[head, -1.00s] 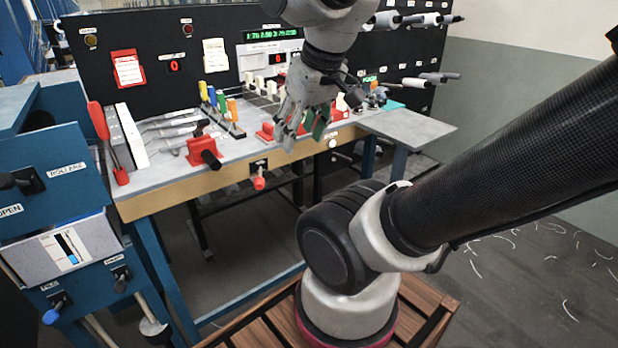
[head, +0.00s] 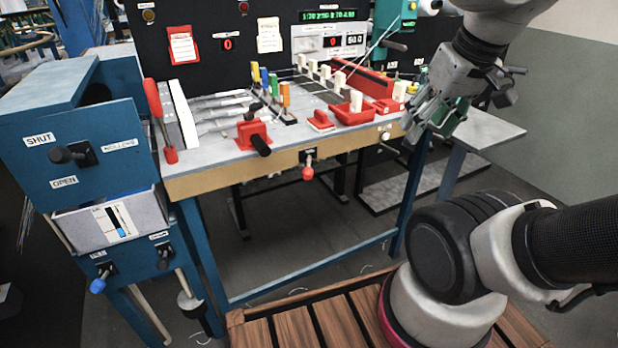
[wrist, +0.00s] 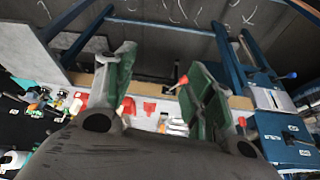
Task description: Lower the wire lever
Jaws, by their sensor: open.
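I cannot tell for sure which lever is the wire lever, because the small labels are unreadable. A lever with a red knob (head: 308,172) sticks out of a black plate on the bench's front edge. It also shows in the wrist view (wrist: 181,81). A blue-knobbed lever (head: 98,285) and a black one (head: 163,254) sit low on the blue cabinet. A black-handled lever (head: 260,145) stands on a red block. My gripper (head: 432,120), with green finger pads, is open and empty at the bench's right front, apart from these levers. It also shows in the wrist view (wrist: 158,72).
The bench (head: 215,183) carries colored pegs (head: 270,85), red blocks and a red-handled tool (head: 157,120). The blue cabinet (head: 90,185) has a SHUT/OPEN lever (head: 65,155). A grey side shelf (head: 490,132) lies right of my gripper. Space in front of the bench is clear.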

